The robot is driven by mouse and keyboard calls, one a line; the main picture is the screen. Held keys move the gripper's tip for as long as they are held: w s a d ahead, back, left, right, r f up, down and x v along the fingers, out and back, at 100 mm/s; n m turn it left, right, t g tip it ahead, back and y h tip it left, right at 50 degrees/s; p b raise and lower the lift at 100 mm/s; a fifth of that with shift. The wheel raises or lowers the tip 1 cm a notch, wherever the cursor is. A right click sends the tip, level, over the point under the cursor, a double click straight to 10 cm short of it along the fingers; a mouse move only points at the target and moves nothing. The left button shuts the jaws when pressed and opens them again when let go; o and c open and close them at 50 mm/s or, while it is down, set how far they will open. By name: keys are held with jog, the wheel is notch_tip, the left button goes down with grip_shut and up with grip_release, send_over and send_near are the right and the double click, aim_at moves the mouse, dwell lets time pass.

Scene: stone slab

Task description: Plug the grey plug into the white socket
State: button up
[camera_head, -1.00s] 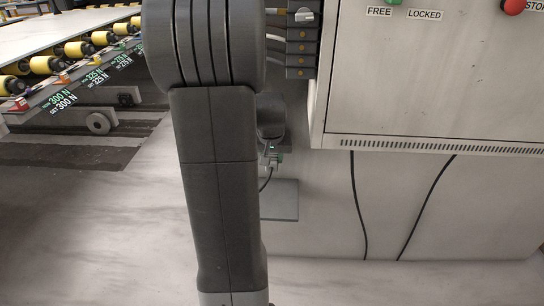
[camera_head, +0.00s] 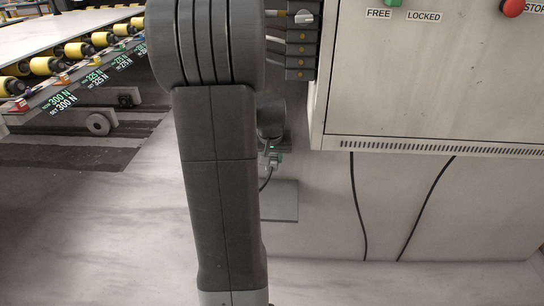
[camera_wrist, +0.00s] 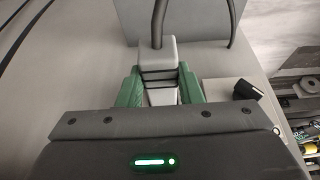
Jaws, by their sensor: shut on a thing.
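The grey plug (camera_wrist: 158,72), with dark bands around it, sits between the green fingertips of my gripper (camera_wrist: 158,88) in the wrist view. My gripper is shut on it. A dark cable runs from the plug towards the top of that view. In the head view my gripper (camera_head: 272,158) shows small beside my arm, with the cable hanging below it. The plug's front end is hidden by the gripper body in the wrist view. I cannot make out the white socket for certain in either view.
A pale cabinet (camera_head: 430,80) stands at the right, with two black cables (camera_head: 358,205) hanging below it. A grey plate (camera_head: 281,201) lies below my gripper. A roller conveyor (camera_head: 70,55) is at the left. The wrist view shows a black part (camera_wrist: 245,90) on a pale surface.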

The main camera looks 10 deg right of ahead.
jog(key=shift+w+d+p, duration=0.3)
jog(key=shift+w+p, duration=0.05)
jog(key=shift+w, duration=0.6)
jog(key=shift+w+d+p, duration=0.25)
jog(key=shift+w+p, duration=0.05)
jog(key=shift+w, duration=0.6)
dwell(1.9)
jog(key=o, duration=1.3)
jog(key=shift+c, duration=0.2)
jog(key=shift+s, duration=0.1)
jog(key=shift+s+a+b, duration=0.3)
jog(key=shift+s+a, duration=0.15)
jog(key=shift+s, duration=1.15)
jog(key=shift+s+a+b, duration=0.25)
jog(key=shift+s+a, duration=0.25)
jog(key=shift+s, duration=1.05)
jog(key=shift+s+a+b, duration=0.3)
jog(key=shift+s+a, duration=0.15)
jog(key=shift+s, duration=1.15)
jog(key=shift+r, duration=0.1)
jog(key=p+v, duration=0.3)
jog(key=v, duration=1)
jog(key=shift+s+r+p, duration=0.2)
jog(key=shift+r+p, duration=0.05)
jog(key=shift+p, duration=0.05)
